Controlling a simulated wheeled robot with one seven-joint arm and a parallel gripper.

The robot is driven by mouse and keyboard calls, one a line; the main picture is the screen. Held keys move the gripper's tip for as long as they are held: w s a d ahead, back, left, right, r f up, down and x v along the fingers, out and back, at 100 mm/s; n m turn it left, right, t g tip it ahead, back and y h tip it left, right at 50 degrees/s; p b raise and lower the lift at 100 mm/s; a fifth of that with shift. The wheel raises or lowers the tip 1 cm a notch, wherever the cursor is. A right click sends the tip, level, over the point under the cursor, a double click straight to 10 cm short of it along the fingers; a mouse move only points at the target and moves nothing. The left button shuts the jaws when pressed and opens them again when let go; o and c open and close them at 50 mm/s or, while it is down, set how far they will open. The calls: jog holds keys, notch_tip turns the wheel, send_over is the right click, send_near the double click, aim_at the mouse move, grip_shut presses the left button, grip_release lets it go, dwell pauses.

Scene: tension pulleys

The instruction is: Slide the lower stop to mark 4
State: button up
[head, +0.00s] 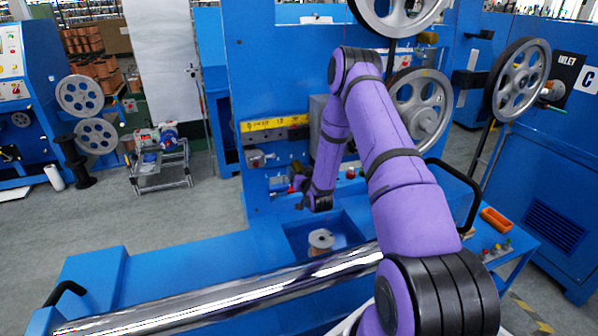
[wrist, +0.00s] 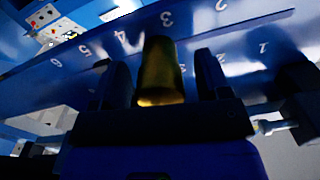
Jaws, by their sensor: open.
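In the wrist view my gripper (wrist: 161,62) is open, with one dark finger on each side of a brass-coloured knob (wrist: 160,75). Whether either finger touches the knob is too dark to tell. I take the knob to be part of a stop; its body is hidden. A blue numbered scale (wrist: 140,50) runs behind it, with marks 1 to 6 rising from right to left. The knob appears in front of the scale between 3 and 4; its exact position is unclear. In the head view my gripper is hard to make out at the end of my folded arm.
In the head view a yellow scale strip (head: 272,124) is fixed to the blue machine panel. A copper-coloured spool (head: 321,240) sits in a recess below my wrist. A long shiny roller (head: 240,293) crosses the front. Large grey pulleys (head: 420,105) stand at the right.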

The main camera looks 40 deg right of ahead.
jog(key=v, duration=0.9)
jog(key=shift+s, duration=0.4)
jog(key=shift+a+r, duration=0.1)
